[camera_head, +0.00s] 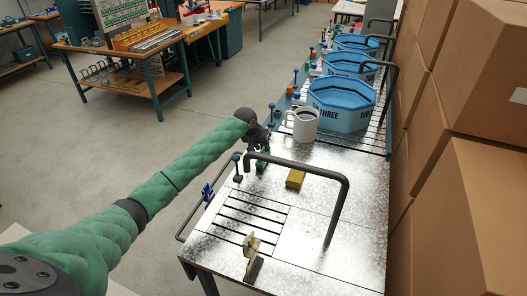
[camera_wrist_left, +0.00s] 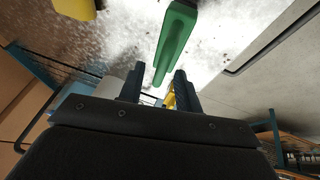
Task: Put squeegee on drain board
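A green tool (camera_head: 262,158), which looks like the squeegee, is on the metal worktop below my left gripper (camera_head: 257,143). In the left wrist view the green tool (camera_wrist_left: 175,45) runs long and tapered, its narrow end close to the gap between the fingertips of my left gripper (camera_wrist_left: 158,85). The fingers are apart, and I see no clear grip on the tool. The slotted drain board (camera_head: 250,215) lies at the near left of the worktop, its slots bare.
A yellow block (camera_head: 295,179) and a bent grey pipe (camera_head: 300,168) are right of the gripper. A white mug (camera_head: 302,125) and blue tubs (camera_head: 342,104) stand behind. A brass and dark piece (camera_head: 251,257) is at the front edge. Cardboard boxes (camera_head: 470,210) flank the right.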

